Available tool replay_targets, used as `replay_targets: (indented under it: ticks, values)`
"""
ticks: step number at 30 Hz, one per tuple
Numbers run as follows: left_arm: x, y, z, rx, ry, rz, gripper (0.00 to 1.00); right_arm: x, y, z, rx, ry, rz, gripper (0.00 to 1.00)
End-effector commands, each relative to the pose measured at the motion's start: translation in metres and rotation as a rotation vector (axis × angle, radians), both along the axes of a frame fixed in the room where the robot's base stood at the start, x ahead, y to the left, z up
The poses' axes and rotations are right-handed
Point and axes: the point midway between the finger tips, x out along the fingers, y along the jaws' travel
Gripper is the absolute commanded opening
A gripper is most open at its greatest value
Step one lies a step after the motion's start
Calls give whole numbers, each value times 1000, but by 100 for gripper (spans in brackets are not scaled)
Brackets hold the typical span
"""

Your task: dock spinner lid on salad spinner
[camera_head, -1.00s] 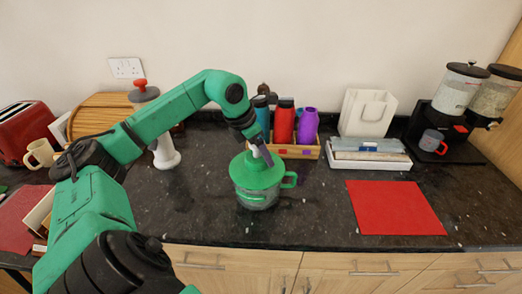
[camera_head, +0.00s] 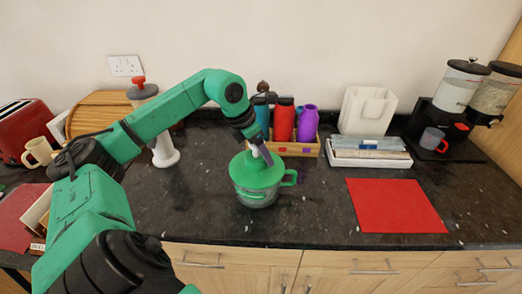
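The salad spinner (camera_head: 257,199) is a clear bowl with a green handle on its right side, standing on the dark counter. The green spinner lid (camera_head: 257,172) sits over the top of the bowl and looks about level. Whether it is fully seated cannot be told. My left gripper (camera_head: 262,153) comes down from above at the middle of the lid. Its fingertips are at the lid's centre, and a knob or grip there is too small to make out. My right gripper is not in view.
Behind the spinner a wooden crate (camera_head: 296,149) holds several bottles. A red mat (camera_head: 396,206) lies to the right, with a white tray (camera_head: 370,161) behind it. Counter between spinner and mat is clear.

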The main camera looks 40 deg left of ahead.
Motion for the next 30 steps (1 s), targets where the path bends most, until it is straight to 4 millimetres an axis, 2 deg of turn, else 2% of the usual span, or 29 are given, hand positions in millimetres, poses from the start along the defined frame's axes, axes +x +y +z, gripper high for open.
replay_targets:
  ticks: [5, 6, 7, 17, 30]
  values:
    - [0, 0, -4, 0, -1, 0, 10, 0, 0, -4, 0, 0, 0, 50]
    - [0, 0, -4, 0, -1, 0, 85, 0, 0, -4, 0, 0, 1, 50]
    - [0, 0, -3, 0, -1, 0, 90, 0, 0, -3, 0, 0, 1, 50]
    - [-1, 1, -2, 1, 1, 0, 90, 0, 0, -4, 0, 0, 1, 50]
    - [-16, 7, 38, 2, -2, 1, 90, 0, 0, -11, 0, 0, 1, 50]
